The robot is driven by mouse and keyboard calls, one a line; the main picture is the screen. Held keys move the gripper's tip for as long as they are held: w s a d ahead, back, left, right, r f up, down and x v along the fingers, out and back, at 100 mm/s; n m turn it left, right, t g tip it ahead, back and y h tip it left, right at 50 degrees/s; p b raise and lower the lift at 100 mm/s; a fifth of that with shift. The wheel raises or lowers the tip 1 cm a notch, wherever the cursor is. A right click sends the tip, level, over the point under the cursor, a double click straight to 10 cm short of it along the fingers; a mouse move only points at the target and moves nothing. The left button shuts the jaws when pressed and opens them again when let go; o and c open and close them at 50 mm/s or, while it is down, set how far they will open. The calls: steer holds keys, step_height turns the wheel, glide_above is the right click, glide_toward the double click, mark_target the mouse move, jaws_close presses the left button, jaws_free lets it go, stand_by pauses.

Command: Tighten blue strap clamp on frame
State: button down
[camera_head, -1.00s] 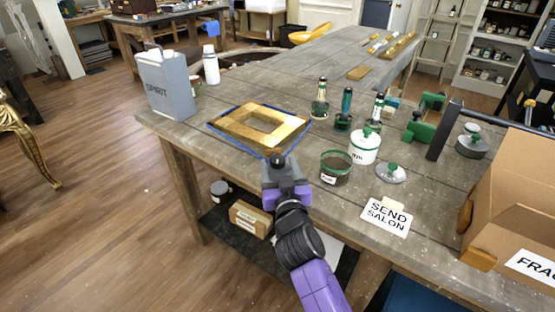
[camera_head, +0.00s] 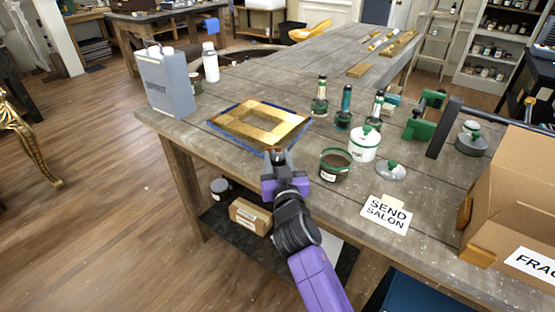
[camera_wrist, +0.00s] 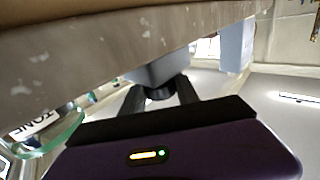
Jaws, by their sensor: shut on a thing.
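The gilt frame (camera_head: 262,122) lies flat on the workbench with a blue strap (camera_head: 226,134) around its outer edge. The strap clamp sits at the frame's near corner, mostly hidden behind my gripper (camera_head: 277,158) in the head view. In the wrist view, the fingers of my gripper (camera_wrist: 160,98) are shut on the clamp's dark round knob (camera_wrist: 159,92), below a grey body (camera_wrist: 155,70). How tight the strap is cannot be told.
A grey spirit can (camera_head: 166,84) and white bottle (camera_head: 210,63) stand behind left. Right of my gripper are an open green-rimmed jar (camera_head: 335,167), a white lidded pot (camera_head: 363,146), several green-banded bottles and a cardboard box (camera_head: 512,200). The bench's front edge lies under my arm.

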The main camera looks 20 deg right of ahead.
steer(key=b, duration=0.2)
steer(key=shift+f+m+h+b, duration=0.25)
steer(key=shift+m+h+b, duration=0.05)
steer(key=h+b, duration=0.1)
steer(key=b, duration=0.1)
steer(key=m+b, duration=0.1)
steer(key=b, duration=0.1)
steer(key=shift+a+f+g+h+b, duration=0.1)
steer(key=shift+f+g+h+b, duration=0.1)
steer(key=shift+g+h+b, duration=0.15)
steer(key=m+g+h+b, duration=0.1)
steer(key=m+h+b, duration=0.1)
steer(key=b, duration=0.5)
steer(key=shift+r+h, duration=0.1)
steer(key=shift+h, duration=0.45)
steer(key=m+g+h+b, duration=0.3)
steer(key=h+b, duration=0.1)
steer(key=b, duration=0.3)
steer(key=m+g+h+b, duration=0.2)
steer(key=b, duration=0.1)
steer(key=shift+r, duration=0.25)
steer(key=shift+r+m+g+h+b, duration=0.1)
steer(key=shift+m+g+h+b, duration=0.2)
steer(key=shift+g+b, duration=0.05)
steer(key=c, duration=0.9)
jaws_free()
